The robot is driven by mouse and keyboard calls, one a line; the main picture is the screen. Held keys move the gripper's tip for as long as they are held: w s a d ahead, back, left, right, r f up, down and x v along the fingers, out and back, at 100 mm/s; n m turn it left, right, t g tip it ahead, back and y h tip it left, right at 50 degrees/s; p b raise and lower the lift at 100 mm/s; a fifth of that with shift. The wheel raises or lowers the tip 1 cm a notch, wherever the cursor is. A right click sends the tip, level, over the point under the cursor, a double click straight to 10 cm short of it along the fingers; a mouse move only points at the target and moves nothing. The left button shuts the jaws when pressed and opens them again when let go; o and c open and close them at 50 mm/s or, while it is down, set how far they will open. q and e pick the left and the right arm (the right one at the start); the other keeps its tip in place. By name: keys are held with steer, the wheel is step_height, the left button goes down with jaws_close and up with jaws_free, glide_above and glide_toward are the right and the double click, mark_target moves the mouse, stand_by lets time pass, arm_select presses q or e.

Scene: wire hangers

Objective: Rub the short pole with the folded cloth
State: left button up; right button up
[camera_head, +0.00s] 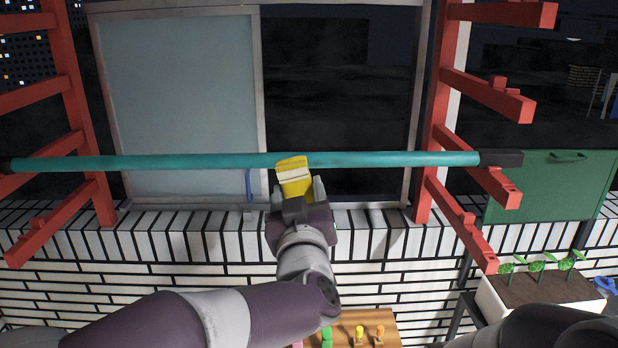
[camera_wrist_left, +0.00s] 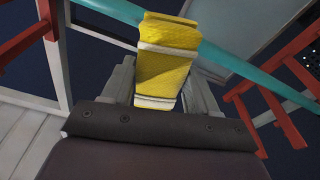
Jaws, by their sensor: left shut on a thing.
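A teal pole (camera_head: 180,161) with dark ends lies level across the red racks. It also shows in the left wrist view (camera_wrist_left: 255,75), running behind the cloth. The folded cloth (camera_head: 293,174) is yellow with white bands and overlaps the pole near its middle in the head view. My left gripper (camera_head: 299,191) is shut on the cloth, which sticks out past the fingers, as the left wrist view (camera_wrist_left: 166,70) shows. The cloth's far end is at the pole; I cannot tell whether it presses on it. My right gripper is out of view.
Red racks with arms stand at the left (camera_head: 75,110) and right (camera_head: 432,130). A framed window (camera_head: 180,90) and white brick wall (camera_head: 150,245) lie behind. A wooden board (camera_head: 375,319) with small coloured items and a planter (camera_head: 545,292) with seedlings are at lower right.

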arm_select(q)
steer(key=shift+w, duration=0.1)
steer(key=shift+w, duration=0.35)
steer(key=w, duration=0.4)
steer(key=shift+w, duration=0.35)
steer(key=shift+w+p, duration=0.3)
steer(key=shift+w, duration=0.2)
steer(key=shift+w, duration=1)
